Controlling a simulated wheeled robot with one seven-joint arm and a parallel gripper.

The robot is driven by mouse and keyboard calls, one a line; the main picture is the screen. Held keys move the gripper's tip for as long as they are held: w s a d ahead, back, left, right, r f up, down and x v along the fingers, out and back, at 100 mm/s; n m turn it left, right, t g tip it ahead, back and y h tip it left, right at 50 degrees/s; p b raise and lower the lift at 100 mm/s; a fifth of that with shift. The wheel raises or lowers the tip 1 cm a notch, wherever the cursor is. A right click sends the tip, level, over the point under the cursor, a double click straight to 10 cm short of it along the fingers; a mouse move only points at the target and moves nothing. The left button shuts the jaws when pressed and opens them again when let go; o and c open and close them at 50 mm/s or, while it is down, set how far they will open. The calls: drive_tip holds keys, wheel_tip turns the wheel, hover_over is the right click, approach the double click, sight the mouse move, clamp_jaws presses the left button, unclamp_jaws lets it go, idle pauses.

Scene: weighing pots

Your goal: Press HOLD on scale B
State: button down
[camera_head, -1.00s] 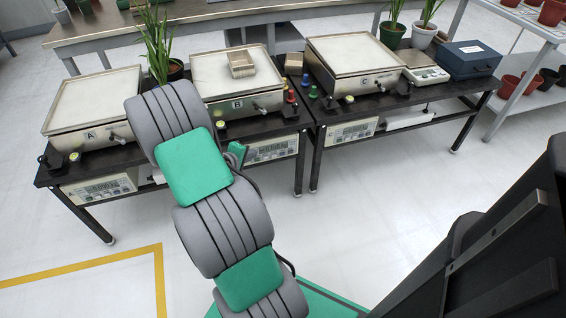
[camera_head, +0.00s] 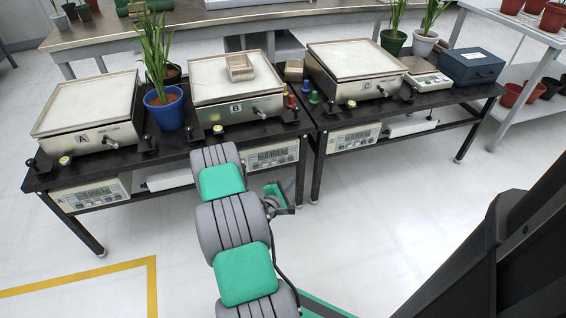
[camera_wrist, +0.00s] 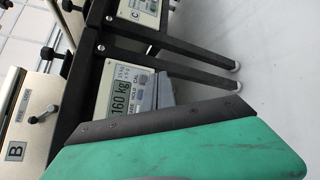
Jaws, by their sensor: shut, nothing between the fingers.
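Scale B (camera_head: 237,109) stands in the middle of the dark bench, with a small wooden box on its plate. Its control panel (camera_head: 271,157) is below on the bench front. My gripper (camera_head: 281,200) is shut and empty, in front of and below panel B. Whether it touches a button cannot be told.
Scale A (camera_head: 86,115) is at left and scale C (camera_head: 358,72) at right, each with its own panel. A blue pot (camera_head: 164,110) with a plant stands between A and B. Small coloured weights (camera_head: 291,103) stand right of B. The floor in front is clear.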

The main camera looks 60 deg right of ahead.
drive_tip(key=w+d+b, duration=0.1)
drive_tip(key=w+d, duration=0.4)
drive_tip(key=shift+b, duration=0.35)
drive_tip(key=shift+w, duration=0.1)
idle(1.6)
drive_tip(key=shift+w+d+b, duration=0.25)
drive_tip(key=shift+d+b, duration=0.05)
drive_tip(key=shift+d, duration=0.05)
drive_tip(key=shift+w+d, duration=0.3)
idle(0.9)
drive_tip(key=shift+s+a, duration=0.6)
drive_tip(key=shift+a, duration=0.05)
drive_tip(key=shift+s, duration=0.1)
drive_tip(key=shift+s+a+p, duration=0.6)
drive_tip(key=shift+s+a, duration=1.05)
drive_tip(key=shift+a, duration=0.1)
